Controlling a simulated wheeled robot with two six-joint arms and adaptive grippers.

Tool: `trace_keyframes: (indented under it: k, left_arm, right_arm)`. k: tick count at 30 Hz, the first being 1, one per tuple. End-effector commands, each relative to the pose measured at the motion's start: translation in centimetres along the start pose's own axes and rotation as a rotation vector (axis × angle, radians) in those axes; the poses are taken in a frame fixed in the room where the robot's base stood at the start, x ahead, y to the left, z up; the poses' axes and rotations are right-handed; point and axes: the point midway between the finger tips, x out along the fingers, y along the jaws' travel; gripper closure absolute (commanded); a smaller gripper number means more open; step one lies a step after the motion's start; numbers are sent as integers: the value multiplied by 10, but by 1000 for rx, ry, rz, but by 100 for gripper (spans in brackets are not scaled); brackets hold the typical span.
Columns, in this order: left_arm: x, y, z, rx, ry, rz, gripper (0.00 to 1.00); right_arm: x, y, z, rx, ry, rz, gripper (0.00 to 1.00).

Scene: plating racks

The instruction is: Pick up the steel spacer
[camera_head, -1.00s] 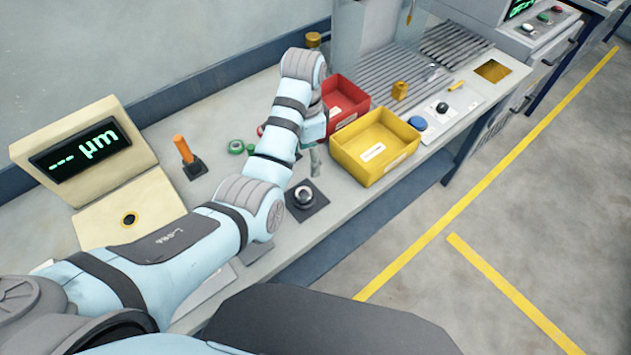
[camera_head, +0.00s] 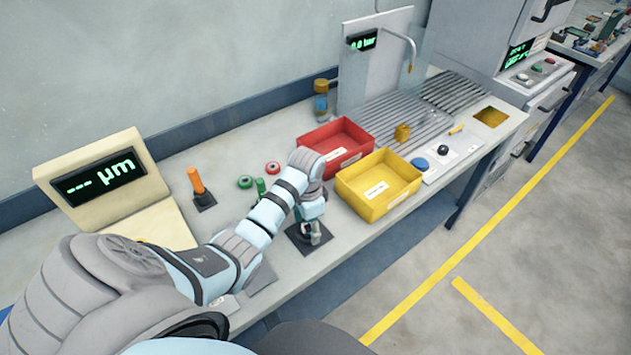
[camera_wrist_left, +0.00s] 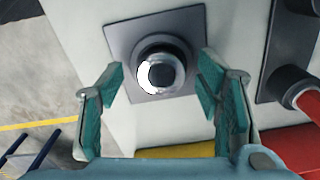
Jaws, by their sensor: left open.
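The steel spacer (camera_wrist_left: 160,73) is a shiny ring on a round dark seat with a square dark base plate (camera_wrist_left: 122,38). In the head view the same plate (camera_head: 298,239) lies near the bench's front edge, and my gripper partly hides the spacer. My left gripper (camera_head: 314,232) points down over it. In the left wrist view its teal fingers (camera_wrist_left: 160,76) are open, one on each side of the spacer, with visible gaps. The spacer sits between and ahead of the fingertips, not held. My right gripper is in neither view.
A red bin (camera_head: 336,143) and a yellow bin (camera_head: 378,186) stand just right of my left gripper. An orange post (camera_head: 196,181) on a dark base, a green ring (camera_head: 245,182) and a gauge display (camera_head: 98,184) are to the left. Floor lies beyond the front edge.

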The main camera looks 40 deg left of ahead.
Motion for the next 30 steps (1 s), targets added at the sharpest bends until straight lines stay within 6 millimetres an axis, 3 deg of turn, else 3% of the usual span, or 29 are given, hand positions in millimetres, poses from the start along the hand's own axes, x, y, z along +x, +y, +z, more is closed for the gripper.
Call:
trace_keyframes:
  k: [5, 15, 25, 30]
  left_arm:
    - [0, 0, 0, 1, 0, -1, 44]
    - [0, 0, -1, 3, 0, -1, 98]
    - [-3, 0, -2, 4, 2, -2, 100]
    - [-16, 2, -6, 11, 3, -2, 100]
  right_arm:
    - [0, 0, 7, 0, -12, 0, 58]
    - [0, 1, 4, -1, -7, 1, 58]
    - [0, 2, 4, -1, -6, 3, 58]
    - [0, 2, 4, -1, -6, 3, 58]
